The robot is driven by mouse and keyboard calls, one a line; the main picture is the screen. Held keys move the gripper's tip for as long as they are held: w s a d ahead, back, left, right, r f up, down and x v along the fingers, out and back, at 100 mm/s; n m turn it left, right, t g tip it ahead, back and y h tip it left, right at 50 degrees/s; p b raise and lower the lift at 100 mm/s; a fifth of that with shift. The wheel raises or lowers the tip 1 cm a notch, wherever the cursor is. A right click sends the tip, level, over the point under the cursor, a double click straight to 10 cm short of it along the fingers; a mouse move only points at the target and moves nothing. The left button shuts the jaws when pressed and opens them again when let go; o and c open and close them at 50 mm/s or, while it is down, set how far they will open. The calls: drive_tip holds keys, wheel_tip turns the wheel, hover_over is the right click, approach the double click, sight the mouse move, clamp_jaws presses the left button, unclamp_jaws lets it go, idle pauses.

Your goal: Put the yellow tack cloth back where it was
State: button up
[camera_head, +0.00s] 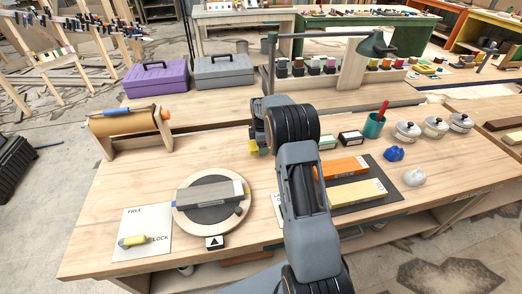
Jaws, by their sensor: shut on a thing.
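My arm reaches up over the middle of the wooden bench (140,190). My gripper (257,142) points down and to the left of the arm, over the rear part of the bench. A small yellow piece, which looks like the yellow tack cloth (253,147), shows at its fingertips. The gripper is shut on it. The gripper hides part of the cloth, and I cannot tell whether it touches the bench. A separate yellow piece (133,241) lies on a white card (145,225) marked FREE and LOCK at the front left.
A round turntable (185,222) bearing a grey block (210,193) stands left of my arm. Orange (345,167) and yellow (356,191) blocks lie on a dark mat to the right. Lidded jars (407,131) and a teal cup (374,126) stand behind. A wooden roll stand (128,127) is at left.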

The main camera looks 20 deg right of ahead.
drive_tip(key=shift+w+d+f, duration=0.1)
drive_tip(key=shift+w+f, duration=0.1)
drive_tip(key=shift+f, duration=0.1)
drive_tip(key=shift+w+f, duration=0.1)
drive_tip(key=shift+f, duration=1.45)
drive_tip(key=shift+f, duration=0.1)
drive_tip(key=shift+f, duration=0.15)
drive_tip(key=o, duration=0.9)
